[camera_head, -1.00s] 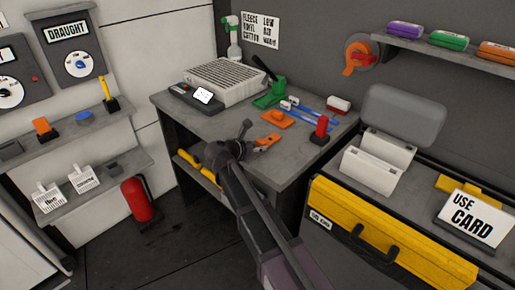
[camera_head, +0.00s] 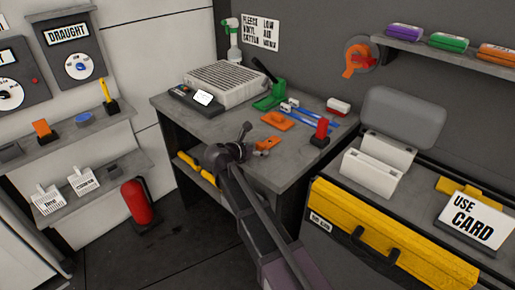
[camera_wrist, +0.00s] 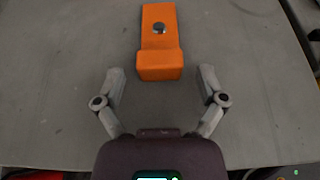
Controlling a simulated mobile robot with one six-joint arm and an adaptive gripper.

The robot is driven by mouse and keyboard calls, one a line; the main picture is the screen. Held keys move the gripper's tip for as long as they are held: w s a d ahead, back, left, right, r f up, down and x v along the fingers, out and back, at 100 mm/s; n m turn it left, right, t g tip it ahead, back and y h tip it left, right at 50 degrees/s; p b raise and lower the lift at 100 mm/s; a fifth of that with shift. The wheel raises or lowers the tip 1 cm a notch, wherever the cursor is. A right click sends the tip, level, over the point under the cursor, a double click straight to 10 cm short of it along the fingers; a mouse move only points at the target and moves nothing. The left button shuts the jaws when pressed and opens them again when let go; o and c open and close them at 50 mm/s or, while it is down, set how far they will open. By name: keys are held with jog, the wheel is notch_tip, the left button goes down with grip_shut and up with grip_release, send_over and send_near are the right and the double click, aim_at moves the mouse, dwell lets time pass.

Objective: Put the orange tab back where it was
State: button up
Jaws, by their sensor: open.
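An orange tab (camera_head: 268,143) lies flat on the grey workbench (camera_head: 215,125), close to its front edge. In the wrist view the orange tab (camera_wrist: 159,35) shows a raised block at its near end and a dark round spot further up. My gripper (camera_wrist: 161,74) is open and empty, with its fingers spread to either side of the tab's near end. In the head view my gripper (camera_head: 254,140) is just left of the tab, and one finger partly covers it. I cannot tell whether the fingers touch the bench.
Another orange piece (camera_head: 277,120) lies behind the tab, beside blue strips (camera_head: 312,115). A red-topped stand (camera_head: 321,132) is to the right. A green tool (camera_head: 270,99) and a vented grey box (camera_head: 227,83) stand further back. The bench's left front is clear.

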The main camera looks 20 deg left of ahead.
jog(key=shift+r, duration=0.15)
jog(key=shift+r, duration=0.1)
jog(key=p+v, duration=0.4)
jog(key=v, duration=0.8)
jog(key=shift+p, duration=0.4)
